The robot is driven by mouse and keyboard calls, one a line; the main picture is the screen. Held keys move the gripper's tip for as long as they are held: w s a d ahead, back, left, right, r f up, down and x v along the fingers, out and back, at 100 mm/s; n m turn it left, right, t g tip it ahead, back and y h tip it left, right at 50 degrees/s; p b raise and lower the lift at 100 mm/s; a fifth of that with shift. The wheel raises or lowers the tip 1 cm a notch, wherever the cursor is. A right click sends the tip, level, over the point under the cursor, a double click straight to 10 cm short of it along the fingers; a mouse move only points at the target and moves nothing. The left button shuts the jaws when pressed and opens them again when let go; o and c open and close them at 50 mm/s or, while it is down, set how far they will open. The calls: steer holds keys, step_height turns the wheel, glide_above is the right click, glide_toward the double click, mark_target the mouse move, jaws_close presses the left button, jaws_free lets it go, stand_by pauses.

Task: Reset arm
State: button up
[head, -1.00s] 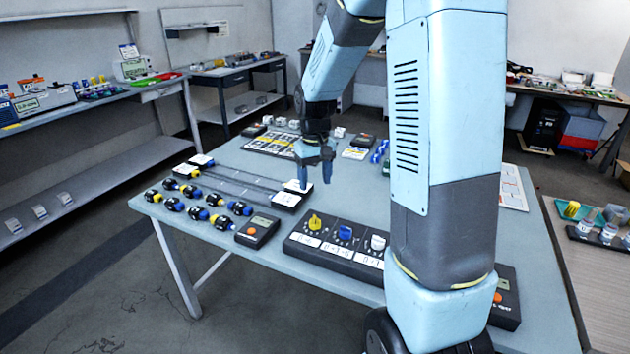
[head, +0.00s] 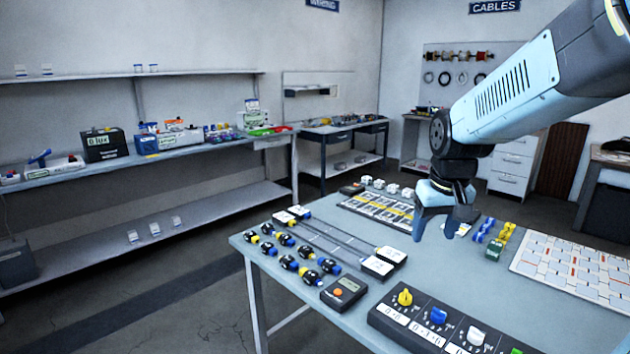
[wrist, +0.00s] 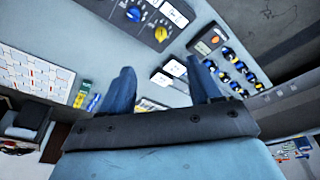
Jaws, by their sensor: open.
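My gripper (head: 436,222) hangs above the table (head: 345,325) in the head view, with its fingers pointing down. Its two blue fingers stand apart and nothing is between them. In the wrist view the gripper (wrist: 160,95) shows two spread fingers with bare table and white-topped blocks beyond. My arm reaches in from the upper right of the head view. The gripper is apart from everything on the table.
The table holds several black sensors with blue and yellow ends, a handheld meter (head: 343,292), a knob panel (head: 432,318), two rails with white-labelled end blocks (head: 377,267), and a white grid board (head: 575,270). A shelf bench (head: 150,158) stands at the left wall.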

steer(key=s+r+t, duration=0.2)
steer(key=s+r, duration=0.3)
steer(key=s, duration=0.8)
steer(key=shift+s+a+r+m+t, duration=0.15)
steer(key=shift+s+a+m+t, duration=0.1)
steer(key=shift+s+m+t, duration=0.15)
steer(key=shift+c, duration=0.4)
stand_by(0.9)
